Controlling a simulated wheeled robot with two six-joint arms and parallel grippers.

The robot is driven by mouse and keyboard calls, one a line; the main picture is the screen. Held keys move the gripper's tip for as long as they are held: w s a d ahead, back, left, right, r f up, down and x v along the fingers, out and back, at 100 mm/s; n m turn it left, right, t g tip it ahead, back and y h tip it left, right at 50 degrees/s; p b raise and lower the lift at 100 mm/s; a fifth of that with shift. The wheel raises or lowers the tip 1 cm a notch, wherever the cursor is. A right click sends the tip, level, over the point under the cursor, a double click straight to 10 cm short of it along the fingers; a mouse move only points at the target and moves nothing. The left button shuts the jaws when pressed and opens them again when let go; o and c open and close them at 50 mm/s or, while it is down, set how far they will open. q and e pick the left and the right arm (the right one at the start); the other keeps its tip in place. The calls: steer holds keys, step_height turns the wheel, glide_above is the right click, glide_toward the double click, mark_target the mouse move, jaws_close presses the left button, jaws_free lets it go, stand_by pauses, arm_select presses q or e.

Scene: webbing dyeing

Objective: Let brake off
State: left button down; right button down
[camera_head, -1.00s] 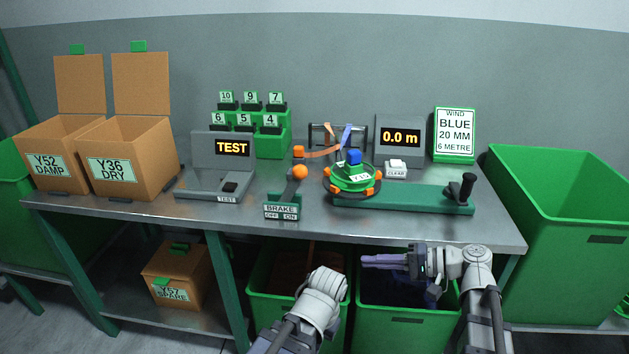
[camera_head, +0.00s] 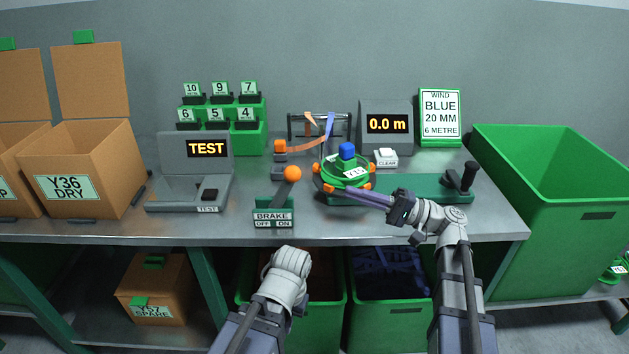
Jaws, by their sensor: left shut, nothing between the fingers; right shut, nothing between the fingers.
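The brake lever has an orange ball knob (camera_head: 292,173) on a dark stem and leans to the right, over the ON side of its BRAKE label plate (camera_head: 272,219). OFF is on the plate's left half. My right gripper (camera_head: 332,189) is shut and empty, its fingers pointing left. In the picture its tips are at the lower edge of the green round winder (camera_head: 348,172), right of the brake knob; I cannot tell whether they touch. My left arm is low in front of the table, below the brake. Its wrist shows, but its fingers are hidden.
A crank handle (camera_head: 467,179) stands at the winder base's right end. The TEST unit (camera_head: 207,149) is left of the brake, with bare tabletop between. The display (camera_head: 386,124) reads 0.0 m. A card (camera_head: 440,117) reads blue, 20 mm, 6 metre. A green bin (camera_head: 560,200) stands right.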

steer(key=p, duration=0.2)
glide_toward(299, 174)
steer(key=w+a, duration=0.2)
steer(key=a, duration=0.3)
steer(key=shift+a+r, duration=0.15)
steer(key=shift+a, duration=0.45)
steer(key=a+r+h+p, duration=0.1)
steer(key=r+p, duration=0.1)
steer(key=p, duration=0.3)
steer(key=a+r+h+p, duration=0.2)
steer(key=p, duration=0.3)
steer(key=shift+a+n+g+p, duration=0.15)
steer(key=shift+n+g+p, duration=0.15)
steer(key=shift+n, duration=0.1)
steer(key=a+h+p, duration=0.1)
steer(key=p, duration=0.2)
steer(key=a+h+p, duration=0.2)
steer(key=p, duration=0.1)
steer(key=a+r+h+p, duration=0.1)
steer(key=a+p, duration=0.1)
steer(key=p, duration=0.1)
steer(key=shift+n+g+h, duration=0.3)
steer(key=shift+g+h, duration=0.1)
steer(key=a, duration=0.1)
steer(key=a+f+h+p, duration=0.1)
steer(key=shift+a, duration=0.25)
steer(key=shift+s+a+r, duration=0.1)
steer(key=shift+s+a, duration=0.05)
